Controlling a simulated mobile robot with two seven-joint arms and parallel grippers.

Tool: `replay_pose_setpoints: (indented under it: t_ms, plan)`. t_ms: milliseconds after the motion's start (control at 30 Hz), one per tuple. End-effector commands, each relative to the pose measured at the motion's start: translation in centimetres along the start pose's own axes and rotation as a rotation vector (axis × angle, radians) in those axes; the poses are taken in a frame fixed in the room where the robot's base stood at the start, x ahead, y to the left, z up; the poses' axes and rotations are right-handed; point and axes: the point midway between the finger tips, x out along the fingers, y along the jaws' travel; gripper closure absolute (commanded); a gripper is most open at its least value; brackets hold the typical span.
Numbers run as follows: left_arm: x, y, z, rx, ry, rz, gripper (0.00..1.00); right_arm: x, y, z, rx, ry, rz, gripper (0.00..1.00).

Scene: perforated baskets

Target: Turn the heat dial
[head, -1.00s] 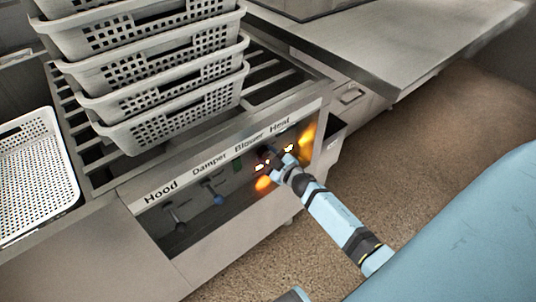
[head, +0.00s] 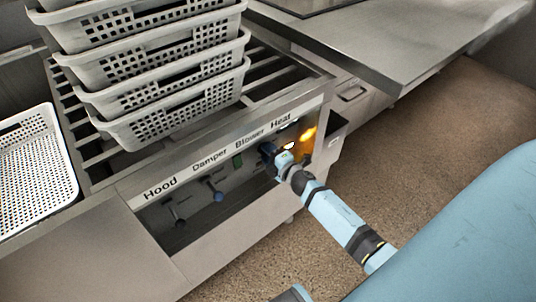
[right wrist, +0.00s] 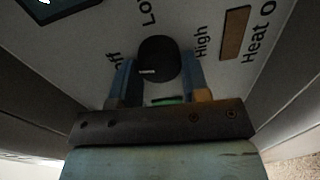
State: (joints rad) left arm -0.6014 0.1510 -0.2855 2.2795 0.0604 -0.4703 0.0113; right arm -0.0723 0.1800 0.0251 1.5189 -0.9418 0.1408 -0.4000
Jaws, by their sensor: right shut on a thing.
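The heat dial (right wrist: 160,53) is a round black knob on the metal control panel, with a white mark that points left, toward the partly hidden "Off" print. "Low" and "High" are printed around it. My right gripper (right wrist: 158,70) is shut on the dial, one blue finger on each side. In the head view my right gripper (head: 271,153) is at the panel under the "Heat" and "Blower" labels and hides the dial. My left gripper is not in view.
A stack of white perforated baskets (head: 170,125) stands on the slatted top behind the panel. Another basket (head: 30,170) lies at left. Hood and Damper levers (head: 215,193) are left of my gripper. An orange light (head: 308,134) glows at right. The floor in front is clear.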

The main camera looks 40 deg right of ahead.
Motion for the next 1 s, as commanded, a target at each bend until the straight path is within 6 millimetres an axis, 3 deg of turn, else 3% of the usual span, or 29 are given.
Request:
replay_pose_setpoints:
  t_ms: [167,400,1000]
  plan:
    - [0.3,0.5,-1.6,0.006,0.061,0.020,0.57,-0.1,-0.2,0.0,-0.121,-0.007,-0.003,0.81]
    - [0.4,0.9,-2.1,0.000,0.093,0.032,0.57,-0.1,-0.3,0.0,-0.224,-0.012,-0.004,0.81]
    - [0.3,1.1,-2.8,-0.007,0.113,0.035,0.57,-0.1,-0.2,0.0,-0.270,-0.015,-0.005,0.81]
